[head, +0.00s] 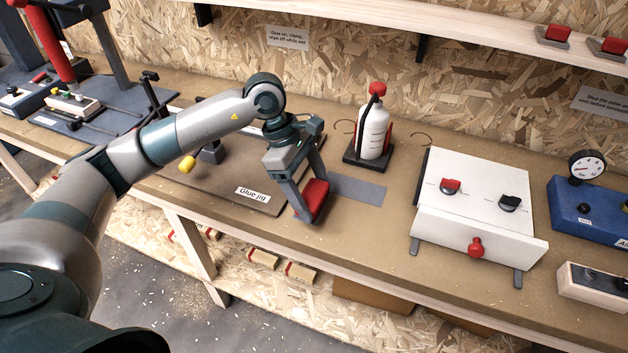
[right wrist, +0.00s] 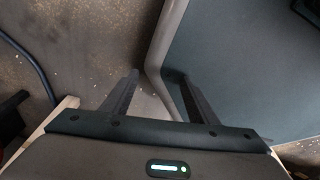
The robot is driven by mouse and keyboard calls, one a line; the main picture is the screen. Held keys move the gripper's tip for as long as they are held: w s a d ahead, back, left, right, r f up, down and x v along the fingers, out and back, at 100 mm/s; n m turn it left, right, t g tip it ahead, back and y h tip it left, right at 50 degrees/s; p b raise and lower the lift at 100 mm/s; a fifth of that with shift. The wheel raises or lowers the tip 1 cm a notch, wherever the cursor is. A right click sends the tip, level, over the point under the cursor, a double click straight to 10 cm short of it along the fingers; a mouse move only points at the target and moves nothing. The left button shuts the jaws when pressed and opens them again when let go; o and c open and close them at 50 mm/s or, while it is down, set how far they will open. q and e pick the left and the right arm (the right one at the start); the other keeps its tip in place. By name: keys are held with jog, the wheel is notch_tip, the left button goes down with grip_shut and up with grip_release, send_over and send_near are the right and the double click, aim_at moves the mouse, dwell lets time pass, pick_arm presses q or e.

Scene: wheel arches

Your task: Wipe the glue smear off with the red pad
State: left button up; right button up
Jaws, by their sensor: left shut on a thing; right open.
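My left gripper (head: 303,207) is shut on the red pad (head: 314,196), which has a dark edge. It holds the pad at the right front end of the brown board labelled "Glue jig" (head: 225,182). I cannot tell if the pad touches the surface. I cannot make out the glue smear; my left arm and gripper cover part of the board. My right gripper (right wrist: 156,76) shows only in the right wrist view; its fingers are apart with nothing between them.
A grey strip (head: 358,190) lies right of the pad. Behind it a white bottle with a red cap (head: 374,130) stands on a dark base. A white box with a red knob (head: 478,215) and a blue gauge unit (head: 585,215) stand further right. Bare bench lies between strip and box.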

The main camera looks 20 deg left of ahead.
pick_arm(q)
jog(key=shift+r+p, duration=0.35)
jog(key=shift+r, duration=1.5)
pick_arm(e)
jog(key=shift+g, duration=0.5)
jog(key=s, duration=0.1)
jog(key=s+d, duration=0.1)
jog(key=s, duration=0.2)
jog(key=shift+s+d, duration=0.2)
jog(key=shift+d, duration=0.2)
jog(key=shift+w, duration=0.2)
